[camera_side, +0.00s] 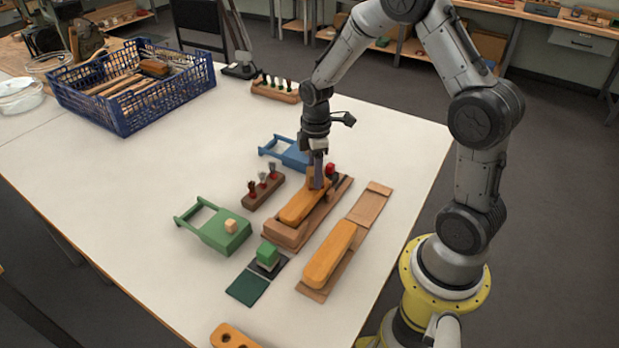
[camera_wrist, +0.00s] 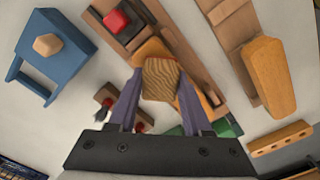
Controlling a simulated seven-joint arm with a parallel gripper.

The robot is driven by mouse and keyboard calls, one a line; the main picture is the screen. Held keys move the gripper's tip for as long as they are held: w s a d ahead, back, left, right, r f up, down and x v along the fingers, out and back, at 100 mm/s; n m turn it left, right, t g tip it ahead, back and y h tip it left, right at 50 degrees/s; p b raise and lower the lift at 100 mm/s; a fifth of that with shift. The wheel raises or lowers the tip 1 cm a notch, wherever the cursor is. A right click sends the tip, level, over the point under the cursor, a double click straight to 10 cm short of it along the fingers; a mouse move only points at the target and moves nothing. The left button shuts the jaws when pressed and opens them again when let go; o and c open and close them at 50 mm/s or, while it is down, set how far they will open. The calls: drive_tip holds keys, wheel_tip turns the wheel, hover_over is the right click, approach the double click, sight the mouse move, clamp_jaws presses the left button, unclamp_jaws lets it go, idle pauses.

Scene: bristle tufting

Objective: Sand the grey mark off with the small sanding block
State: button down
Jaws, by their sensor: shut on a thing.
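My gripper (camera_side: 318,181) points down and is shut on a small wood-grained block (camera_wrist: 160,79). The block sits between the two fingertips in the wrist view. It is over or on the far end of an orange-brown wooden brush body (camera_side: 304,207) that lies in a brown wooden holder (camera_side: 285,235). I cannot tell whether the block touches the body. The block's underside is hidden, so a sanding face does not show. I cannot make out the grey mark; the gripper and block cover part of the body.
A red-topped part (camera_wrist: 116,21) stands at the holder's far end. A second orange body (camera_side: 330,255) lies right of it. Left are a green tray (camera_side: 215,237), a tuft rack (camera_side: 263,192) and a green block (camera_side: 268,254). A blue tray (camera_side: 296,157) stands behind.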

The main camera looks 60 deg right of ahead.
drive_tip(key=shift+d+r, duration=0.15)
drive_tip(key=shift+d, duration=0.15)
drive_tip(key=shift+a+r, duration=0.1)
drive_tip(key=shift+r, duration=3.85)
